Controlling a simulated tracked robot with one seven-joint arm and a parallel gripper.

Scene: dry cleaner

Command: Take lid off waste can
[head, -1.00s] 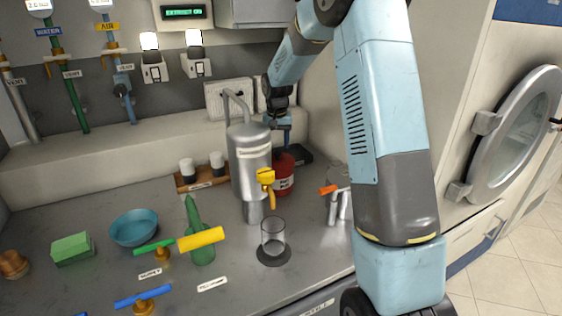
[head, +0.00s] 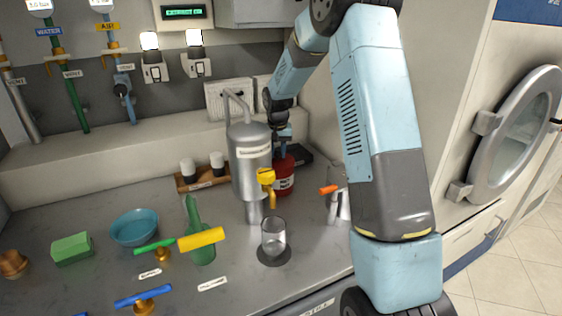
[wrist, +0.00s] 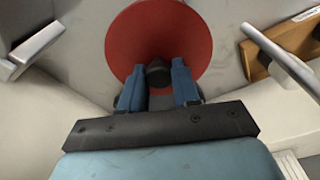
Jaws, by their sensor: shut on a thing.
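The red waste can (head: 284,178) stands on the counter, behind and to the right of the silver tank, which hides part of it in the head view. Its round red lid (wrist: 157,25) fills the upper middle of the wrist view, with a dark knob (wrist: 157,73) at its centre. My gripper (head: 283,145) is directly above the can. In the wrist view its two blue fingers (wrist: 158,84) are on either side of the knob and shut on it. Whether the lid still touches the can's rim cannot be told.
The silver tank (head: 250,170) with a yellow tap stands close left of the can. A glass (head: 273,238) is in front. The wall is close behind.

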